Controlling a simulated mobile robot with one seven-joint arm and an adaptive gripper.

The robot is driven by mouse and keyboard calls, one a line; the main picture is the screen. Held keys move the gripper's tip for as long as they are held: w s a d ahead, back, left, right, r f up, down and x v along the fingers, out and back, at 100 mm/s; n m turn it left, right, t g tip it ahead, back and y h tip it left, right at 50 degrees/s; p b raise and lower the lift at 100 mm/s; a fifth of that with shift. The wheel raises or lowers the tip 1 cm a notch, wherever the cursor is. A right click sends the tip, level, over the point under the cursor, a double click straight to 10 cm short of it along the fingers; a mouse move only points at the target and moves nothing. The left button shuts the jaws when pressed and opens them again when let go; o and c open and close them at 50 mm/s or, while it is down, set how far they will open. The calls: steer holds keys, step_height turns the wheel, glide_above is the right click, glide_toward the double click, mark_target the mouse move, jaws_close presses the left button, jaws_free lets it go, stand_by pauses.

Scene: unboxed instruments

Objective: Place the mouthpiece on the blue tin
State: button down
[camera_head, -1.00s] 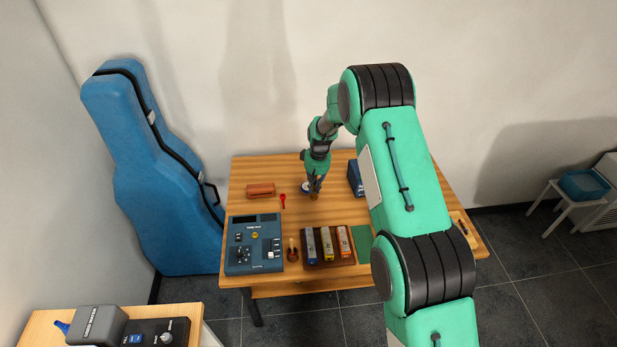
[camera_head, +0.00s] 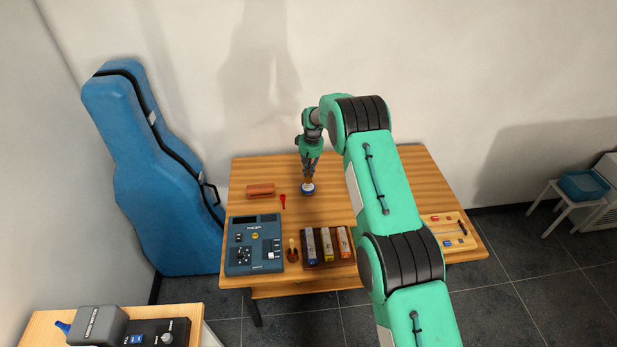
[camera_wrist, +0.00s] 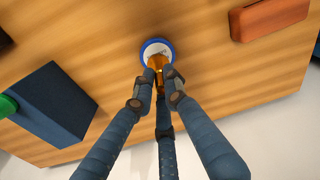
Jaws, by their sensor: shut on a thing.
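The mouthpiece is a small amber-gold piece (camera_wrist: 156,62) held in the fingertips of my gripper (camera_wrist: 157,82); my fingers hide part of it. The blue tin (camera_wrist: 168,43) is a low round tin with a white labelled top and a blue rim. In the wrist view the mouthpiece overlaps the tin's near side. In the head view my gripper (camera_head: 309,173) is directly over the tin (camera_head: 308,190), with the mouthpiece (camera_head: 308,180) between them. I cannot tell whether the mouthpiece touches the top.
A reddish-brown block (camera_head: 261,190) and a small red item (camera_head: 283,201) lie left of the tin. A dark blue box (camera_wrist: 55,105) stands on the other side. A blue control unit (camera_head: 254,244) and a rack (camera_head: 328,247) occupy the front. The wooden table (camera_head: 253,170) is clear behind.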

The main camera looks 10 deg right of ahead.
steer(key=shift+w, duration=0.15)
steer(key=shift+f, duration=1.7)
steer(key=shift+f, duration=0.2)
steer(key=c, duration=1.8)
jaws_free()
steer(key=shift+o, duration=0.2)
steer(key=shift+r, duration=0.2)
step_height(320, 180, up, 12)
steer(key=shift+s+d, duration=0.3)
steer(key=shift+d, duration=0.05)
